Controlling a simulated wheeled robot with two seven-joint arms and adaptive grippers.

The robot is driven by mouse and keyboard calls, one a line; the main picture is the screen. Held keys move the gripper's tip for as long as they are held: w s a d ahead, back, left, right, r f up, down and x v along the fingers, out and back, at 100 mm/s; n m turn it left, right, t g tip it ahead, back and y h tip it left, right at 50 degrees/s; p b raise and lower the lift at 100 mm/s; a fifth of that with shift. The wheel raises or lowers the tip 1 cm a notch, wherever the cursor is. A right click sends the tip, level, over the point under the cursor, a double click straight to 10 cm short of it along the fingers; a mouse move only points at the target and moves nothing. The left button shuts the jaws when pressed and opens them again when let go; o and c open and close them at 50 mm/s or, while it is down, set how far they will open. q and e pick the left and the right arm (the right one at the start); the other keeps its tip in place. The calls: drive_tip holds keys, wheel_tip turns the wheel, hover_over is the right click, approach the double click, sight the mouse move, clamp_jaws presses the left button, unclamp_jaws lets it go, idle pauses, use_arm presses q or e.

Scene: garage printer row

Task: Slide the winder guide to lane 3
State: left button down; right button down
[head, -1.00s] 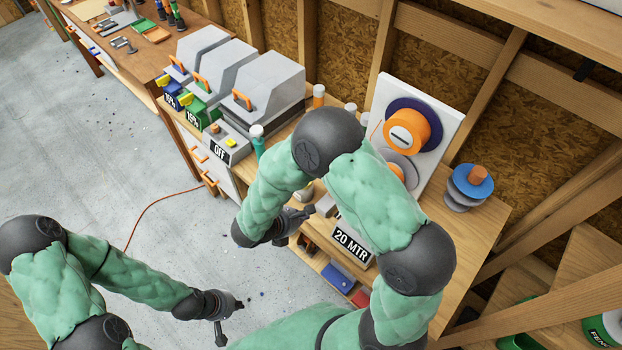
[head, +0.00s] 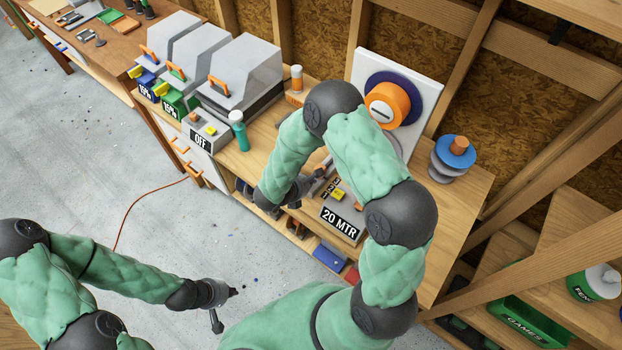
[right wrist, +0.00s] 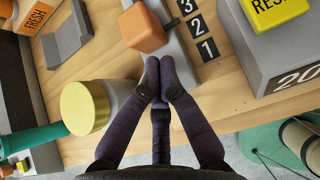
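The winder guide's orange block (right wrist: 142,30) sits on a grey rail (right wrist: 178,48) in the right wrist view. Lane labels 3, 2 and 1 run beside the rail, with label 3 (right wrist: 187,6) farthest from my gripper; the block is roughly abreast of label 2. My right gripper (right wrist: 160,66) has its fingertips together just on the near side of the block; I cannot tell whether they touch it. It also shows over the bench in the head view (head: 322,184), where my arm hides most of the guide. My left gripper (head: 226,307) is open and empty above the floor.
The 20 MTR box (head: 342,222) with a yellow button stands right of the lanes. A yellow-capped cylinder (right wrist: 85,107) and a teal bottle (head: 239,130) stand left of my right gripper. A spool panel (head: 428,72) rises behind; stacked spools (head: 452,158) stand farther right.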

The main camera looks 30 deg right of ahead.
drive_tip(key=shift+w+d, duration=0.15)
drive_tip(key=shift+d, duration=0.2)
drive_tip(key=d, duration=0.1)
drive_tip(key=w+d+b, duration=0.1)
drive_tip(key=d, duration=0.2)
drive_tip(key=shift+w+f+b, duration=0.1)
drive_tip(key=shift+w+b, duration=0.15)
drive_tip(key=shift+b, duration=0.05)
drive_tip(key=shift+w, duration=0.1)
drive_tip(key=shift+a, duration=0.1)
